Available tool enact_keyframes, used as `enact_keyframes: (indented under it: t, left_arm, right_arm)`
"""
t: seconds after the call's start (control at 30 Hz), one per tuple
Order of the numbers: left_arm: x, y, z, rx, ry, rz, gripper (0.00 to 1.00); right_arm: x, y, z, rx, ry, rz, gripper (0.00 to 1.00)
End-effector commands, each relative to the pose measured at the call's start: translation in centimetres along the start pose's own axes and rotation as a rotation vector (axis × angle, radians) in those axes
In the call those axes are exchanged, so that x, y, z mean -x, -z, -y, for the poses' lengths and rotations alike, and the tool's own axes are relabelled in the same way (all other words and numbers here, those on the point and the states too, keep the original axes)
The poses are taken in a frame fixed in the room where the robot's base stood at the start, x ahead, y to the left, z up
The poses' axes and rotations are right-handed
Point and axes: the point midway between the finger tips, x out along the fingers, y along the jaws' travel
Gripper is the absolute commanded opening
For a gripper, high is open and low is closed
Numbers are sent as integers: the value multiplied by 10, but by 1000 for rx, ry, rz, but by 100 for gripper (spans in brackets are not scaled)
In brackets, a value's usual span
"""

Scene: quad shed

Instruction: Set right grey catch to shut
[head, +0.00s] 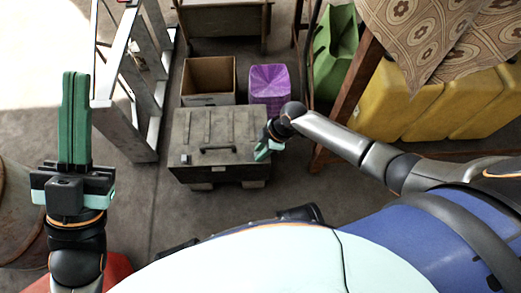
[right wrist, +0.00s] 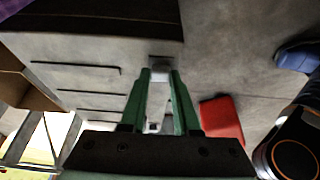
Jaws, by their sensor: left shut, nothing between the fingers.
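The dark grey chest (head: 217,130) stands on the floor with its lid down and a black handle on the lid. A left grey catch (head: 186,159) shows at its front edge. My right gripper (head: 262,154) is at the chest's front right corner and hides the right catch there in the head view. In the right wrist view, the right grey catch (right wrist: 161,64) shows at the fingertips of my right gripper (right wrist: 160,76), whose green fingers stand apart. I cannot tell whether they touch it. My left gripper (head: 75,78) is shut and empty, pointing up, well left of the chest.
A cardboard box (head: 209,77) and a purple crate (head: 269,85) stand behind the chest. A metal ladder (head: 140,90) is to the left. Yellow containers (head: 420,103) and a wooden leg (head: 350,95) are to the right.

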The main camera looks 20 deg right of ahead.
Motion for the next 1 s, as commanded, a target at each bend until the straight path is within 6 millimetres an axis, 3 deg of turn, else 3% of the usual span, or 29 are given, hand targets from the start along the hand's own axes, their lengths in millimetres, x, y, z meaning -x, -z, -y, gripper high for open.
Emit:
enact_keyframes:
  t: [0.03, 0.2, 1.0]
  left_arm:
    - [0, 0, 0, -1, -1, 0, 0]
    - [0, 0, 0, -4, -4, 1, 0]
    - [1, 0, 0, -4, -7, 1, 0]
  right_arm:
    - [0, 0, 0, 0, 0, 0, 20]
    - [0, 0, 0, 0, 0, 0, 0]
    - [0, 0, 0, 0, 0, 1, 0]
